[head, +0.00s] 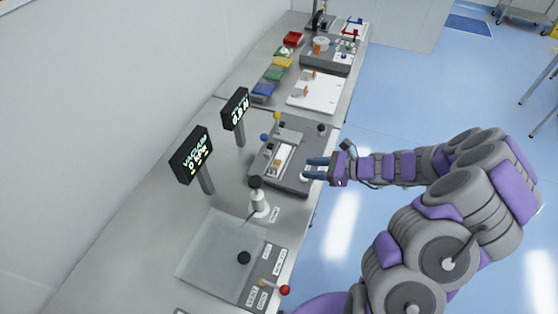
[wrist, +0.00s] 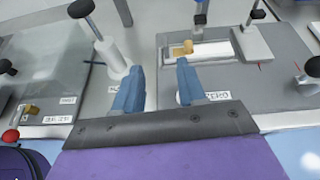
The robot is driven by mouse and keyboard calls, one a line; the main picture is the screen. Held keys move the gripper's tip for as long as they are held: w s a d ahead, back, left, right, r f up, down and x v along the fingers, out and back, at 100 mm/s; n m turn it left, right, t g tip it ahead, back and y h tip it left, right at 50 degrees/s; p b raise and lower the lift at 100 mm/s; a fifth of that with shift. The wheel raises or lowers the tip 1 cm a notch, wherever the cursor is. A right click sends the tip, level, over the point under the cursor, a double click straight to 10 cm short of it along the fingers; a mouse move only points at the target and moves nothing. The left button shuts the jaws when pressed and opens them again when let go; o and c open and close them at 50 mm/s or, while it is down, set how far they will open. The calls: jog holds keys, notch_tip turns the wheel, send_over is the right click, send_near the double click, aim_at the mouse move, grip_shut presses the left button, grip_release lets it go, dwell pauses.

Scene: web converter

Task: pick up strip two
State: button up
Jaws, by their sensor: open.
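My gripper (head: 311,168) is open and empty, with blue fingers pointing left over the front edge of the grey test fixture (head: 309,181). In the wrist view my gripper (wrist: 160,67) has its two fingers apart, in front of the fixture. A pale strip (wrist: 212,50) lies in the fixture's framed slot, beyond the fingertips, with a tan block (wrist: 188,46) at its left end. The pale strip also shows in the head view (head: 281,166). No readable label marks it as strip two, so I cannot tell which strip it is.
A glass-topped vacuum plate (head: 215,250) and white-bodied post (head: 260,203) stand nearer on the bench. Two black displays (head: 191,155) stand behind. A white board (head: 318,92) with orange-ended pieces and coloured trays (head: 277,74) lie farther along. Open floor is right.

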jog(key=f, duration=0.1)
jog(key=b, duration=0.2)
send_near(271, 167)
jog(key=shift+m, duration=0.4)
jog(key=x, duration=0.6)
jog(key=shift+a+f, duration=0.15)
jog(key=shift+f, duration=0.05)
jog(key=b+x, duration=0.1)
jog(key=x, duration=0.2)
jog(key=shift+w+a+f, duration=0.1)
jog(key=shift+a+f, duration=0.2)
jog(key=shift+w+a+f, duration=0.2)
jog(key=shift+w+a, duration=0.05)
jog(key=shift+a, duration=0.4)
grip_shut()
